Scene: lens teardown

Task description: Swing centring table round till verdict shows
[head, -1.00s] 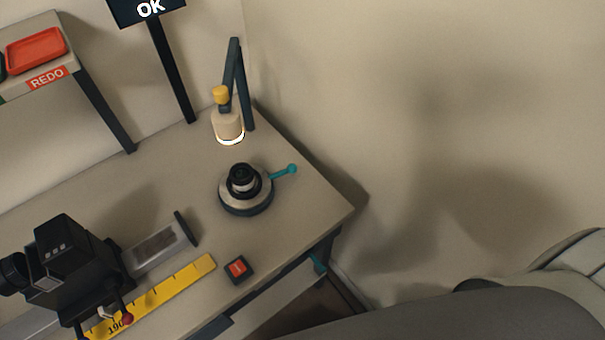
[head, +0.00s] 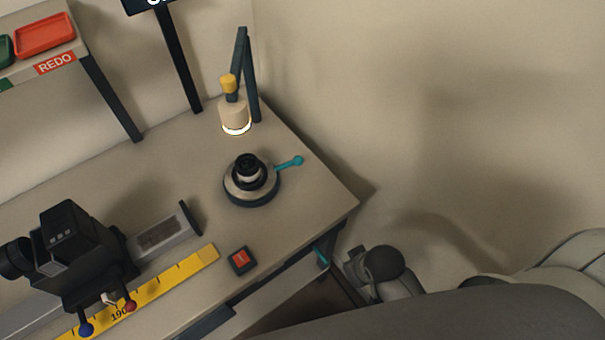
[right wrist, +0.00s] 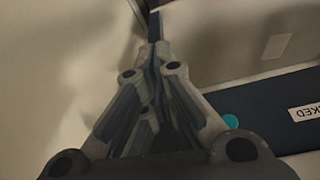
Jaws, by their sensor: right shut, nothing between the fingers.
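The centring table (head: 252,193) is a round pale disc on a dark base near the far right of the bench. A black lens part with a pale ring (head: 248,169) stands on it. Its teal handle (head: 290,163) points right and slightly back. The display (head: 147,5) is mostly cut off at the top, so its text cannot be read now. My right gripper (right wrist: 154,25) is shut and empty in the right wrist view, apart from the table. Part of my right arm shows low right in the head view. My left gripper is out of view.
A lamp (head: 233,113) stands behind the table. A red button (head: 240,260), a yellow ruler (head: 180,283) and a black bench instrument (head: 75,250) are nearer and left. A red tray (head: 45,36) sits on the REDO shelf. A dark panel (right wrist: 265,110) with a label shows in the right wrist view.

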